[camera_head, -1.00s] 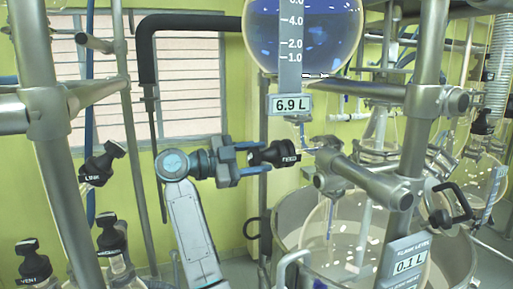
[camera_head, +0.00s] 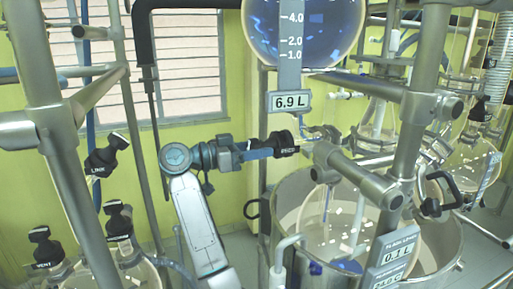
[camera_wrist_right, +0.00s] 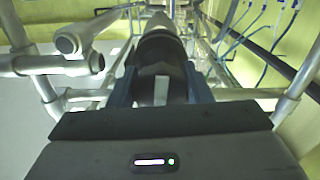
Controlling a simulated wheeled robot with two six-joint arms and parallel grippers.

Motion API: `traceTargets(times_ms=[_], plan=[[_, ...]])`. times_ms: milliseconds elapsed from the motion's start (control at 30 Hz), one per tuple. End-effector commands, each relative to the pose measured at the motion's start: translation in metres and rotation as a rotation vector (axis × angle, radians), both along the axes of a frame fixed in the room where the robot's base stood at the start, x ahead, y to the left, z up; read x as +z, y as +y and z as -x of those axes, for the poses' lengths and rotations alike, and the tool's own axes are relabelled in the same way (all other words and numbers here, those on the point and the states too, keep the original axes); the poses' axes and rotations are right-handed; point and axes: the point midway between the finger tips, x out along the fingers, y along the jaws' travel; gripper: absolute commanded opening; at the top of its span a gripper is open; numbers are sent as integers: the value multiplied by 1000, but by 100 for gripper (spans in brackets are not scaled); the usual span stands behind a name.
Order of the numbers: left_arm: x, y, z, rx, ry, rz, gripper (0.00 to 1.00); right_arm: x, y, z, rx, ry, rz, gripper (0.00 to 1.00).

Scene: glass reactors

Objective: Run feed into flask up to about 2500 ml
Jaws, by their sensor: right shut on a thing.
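The black FEED knob (camera_head: 285,145) sits below the round feed vessel (camera_head: 305,30), which holds dark blue liquid; its display (camera_head: 290,101) reads 6.9 L. My right gripper (camera_head: 264,151) is shut on the FEED knob, its blue fingers on either side. In the right wrist view the fingers (camera_wrist_right: 161,88) flank the dark knob (camera_wrist_right: 162,52). The clear glass flask (camera_head: 345,228) sits in a metal pot to the right; a little blue shows near its bottom. The flask level display (camera_head: 398,252) reads 0.1 L. My left gripper is out of view.
The metal pot (camera_head: 450,245) surrounds the flask. Steel frame posts (camera_head: 420,110) stand right and left. A LINK knob (camera_head: 105,158) and a VENT knob (camera_head: 42,248) are at the left. A black-handled valve (camera_head: 437,190) is at the right.

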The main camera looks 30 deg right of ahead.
Motion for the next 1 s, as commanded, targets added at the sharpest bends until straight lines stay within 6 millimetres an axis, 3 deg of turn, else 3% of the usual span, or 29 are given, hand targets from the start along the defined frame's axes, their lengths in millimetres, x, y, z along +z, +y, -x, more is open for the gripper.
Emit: traceTargets(times_ms=[300,833,867,933,1000], plan=[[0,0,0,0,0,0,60,-2,0,1,-1,113,-28,22],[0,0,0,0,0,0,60,-3,0,1,-2,133,-34,22],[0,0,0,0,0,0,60,-3,0,1,-2,133,-34,51],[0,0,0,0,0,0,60,-2,0,1,-1,132,-34,64],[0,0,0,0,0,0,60,-2,0,1,-1,132,-34,67]])
